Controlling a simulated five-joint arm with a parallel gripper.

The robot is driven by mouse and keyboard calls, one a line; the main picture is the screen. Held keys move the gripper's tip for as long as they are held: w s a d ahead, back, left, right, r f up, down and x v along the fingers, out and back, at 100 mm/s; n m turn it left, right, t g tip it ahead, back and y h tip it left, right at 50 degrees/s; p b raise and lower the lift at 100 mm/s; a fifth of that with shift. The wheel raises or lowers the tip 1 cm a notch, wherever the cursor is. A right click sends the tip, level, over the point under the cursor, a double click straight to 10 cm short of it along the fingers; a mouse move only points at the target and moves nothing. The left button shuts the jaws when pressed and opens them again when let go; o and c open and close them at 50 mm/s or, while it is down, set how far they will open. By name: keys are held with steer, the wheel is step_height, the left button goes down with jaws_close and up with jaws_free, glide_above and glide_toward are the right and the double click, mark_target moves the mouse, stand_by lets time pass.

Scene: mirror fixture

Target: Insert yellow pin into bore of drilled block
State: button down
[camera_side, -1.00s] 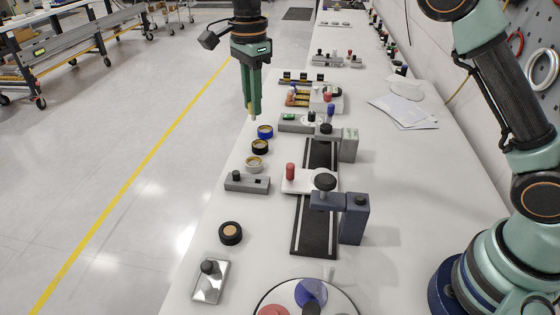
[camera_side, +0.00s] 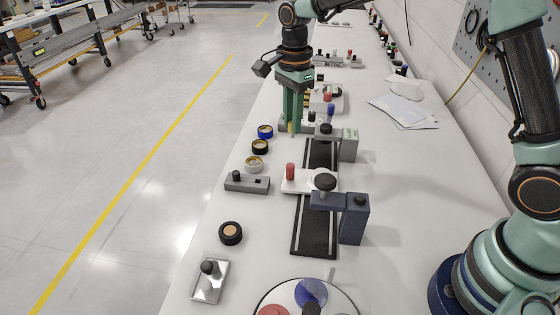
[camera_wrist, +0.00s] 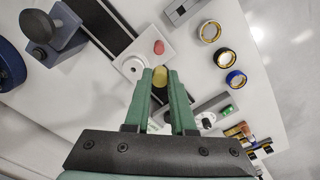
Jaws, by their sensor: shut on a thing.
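My gripper (camera_side: 292,118) is shut on the yellow pin (camera_side: 291,129), which hangs roughly upright between the green fingers. In the wrist view the pin (camera_wrist: 160,76) shows as a rounded yellow end between the fingertips. A white block (camera_wrist: 148,43) with a red peg and a round, ringed hole lies just beyond the fingertips in the wrist view. This white block (camera_side: 294,187) sits on the black rail in the side view, nearer the camera than my gripper. I cannot tell for certain that it is the drilled block. The pin is apart from its hole.
A dark blue clamp (camera_side: 354,220) and a grey clamp (camera_side: 349,146) stand by the black rail (camera_side: 312,246). Several rings, including a blue one (camera_side: 265,132), lie left of it. A grey block (camera_wrist: 209,107) with a green piece is close to my gripper.

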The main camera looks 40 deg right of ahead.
steer(key=shift+s+d+f, duration=0.9)
steer(key=shift+s+f, duration=0.05)
steer(key=shift+f, duration=0.5)
steer(key=shift+s+d+f, duration=0.85)
steer(key=shift+s+f, duration=0.15)
steer(key=shift+f, duration=0.4)
steer(key=shift+s+d+f, duration=0.9)
steer(key=shift+s+f, duration=0.05)
steer(key=shift+f, duration=0.5)
steer(key=shift+f, duration=1.2)
steer(key=shift+c, duration=1.4)
jaws_free()
steer(key=shift+r, duration=0.15)
step_height(320, 180, up, 7)
